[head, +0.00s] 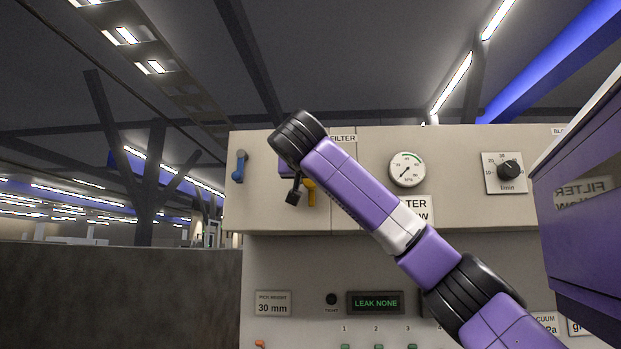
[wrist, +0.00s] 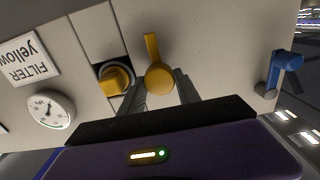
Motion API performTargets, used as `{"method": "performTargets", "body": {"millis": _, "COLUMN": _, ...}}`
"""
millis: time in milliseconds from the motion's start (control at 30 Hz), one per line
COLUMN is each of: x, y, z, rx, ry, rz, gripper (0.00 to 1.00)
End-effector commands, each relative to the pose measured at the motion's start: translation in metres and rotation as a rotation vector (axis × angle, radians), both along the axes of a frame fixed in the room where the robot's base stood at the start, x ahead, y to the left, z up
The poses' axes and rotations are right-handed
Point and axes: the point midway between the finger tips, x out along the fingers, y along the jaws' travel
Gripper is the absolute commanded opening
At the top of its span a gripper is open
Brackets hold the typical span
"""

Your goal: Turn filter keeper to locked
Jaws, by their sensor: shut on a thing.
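The filter keeper (wrist: 159,77) is a yellow round hub with a straight yellow arm on the pale panel. In the wrist view its arm points up, away from my gripper. In the head view the yellow piece (head: 311,194) shows beside my wrist and hangs downward; its upper part is hidden. My gripper (wrist: 164,88) has its grey fingers on either side of the hub and is shut on it. A yellow filter knob (wrist: 115,80) sits in a dark round recess just left of the keeper in the wrist view. The keeper's locked mark is not visible.
A blue handle (head: 239,166) is on the panel to the left of my wrist. A round kPa gauge (head: 407,169) and a black l/min dial (head: 508,171) are to the right. The display (head: 376,303) below reads LEAK NONE. My arm crosses the panel's front.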

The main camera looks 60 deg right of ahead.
Motion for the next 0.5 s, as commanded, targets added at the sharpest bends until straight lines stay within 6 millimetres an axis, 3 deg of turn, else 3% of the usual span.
{"method": "performTargets", "body": {"millis": 500, "x": 0.0026, "y": 0.0013, "z": -0.0035, "rx": -0.040, "ry": 0.104, "rz": 0.005, "gripper": 0.00}}
